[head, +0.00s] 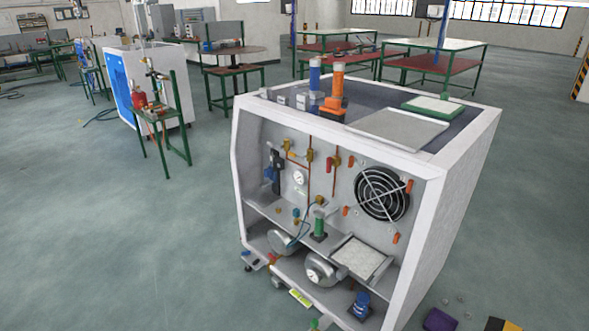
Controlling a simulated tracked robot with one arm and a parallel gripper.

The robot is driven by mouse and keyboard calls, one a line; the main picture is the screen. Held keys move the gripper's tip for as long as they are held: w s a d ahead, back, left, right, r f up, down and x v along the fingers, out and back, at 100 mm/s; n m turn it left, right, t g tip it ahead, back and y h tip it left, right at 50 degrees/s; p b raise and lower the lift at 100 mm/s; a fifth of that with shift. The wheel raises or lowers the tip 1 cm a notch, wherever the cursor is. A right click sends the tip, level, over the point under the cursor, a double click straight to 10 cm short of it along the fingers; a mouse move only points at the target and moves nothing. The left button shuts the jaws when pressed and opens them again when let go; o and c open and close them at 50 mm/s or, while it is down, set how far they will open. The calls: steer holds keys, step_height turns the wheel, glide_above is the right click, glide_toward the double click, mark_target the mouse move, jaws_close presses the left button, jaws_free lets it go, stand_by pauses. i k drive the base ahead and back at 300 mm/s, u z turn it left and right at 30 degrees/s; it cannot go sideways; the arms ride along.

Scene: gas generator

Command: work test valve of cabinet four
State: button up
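A white open-fronted cabinet (465,160) stands right of centre in the head view, its front turned toward the lower left. No label number is readable, so I cannot tell if it is cabinet four. Inside, brass valve fittings (309,155) sit on copper pipes on the grey back panel. Small red-orange handles (351,161) show on the panel. I cannot tell which part is the test valve. A round white gauge (299,178) sits below the fittings, and a round black fan grille (382,194) is to the right. My gripper is not in view.
Blue (315,77) and orange (337,82) cylinders and a grey tray (398,130) stand on the cabinet top. A small green-framed table (160,112) is at left. Dark purple (440,320) and yellow-black blocks lie at lower right. The floor at left is clear.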

mark_target(296, 156)
steer(key=u, duration=0.65)
steer(key=i, duration=1.7)
steer(key=z, duration=0.55)
steer(key=i, duration=0.55)
steer(key=z, duration=0.4)
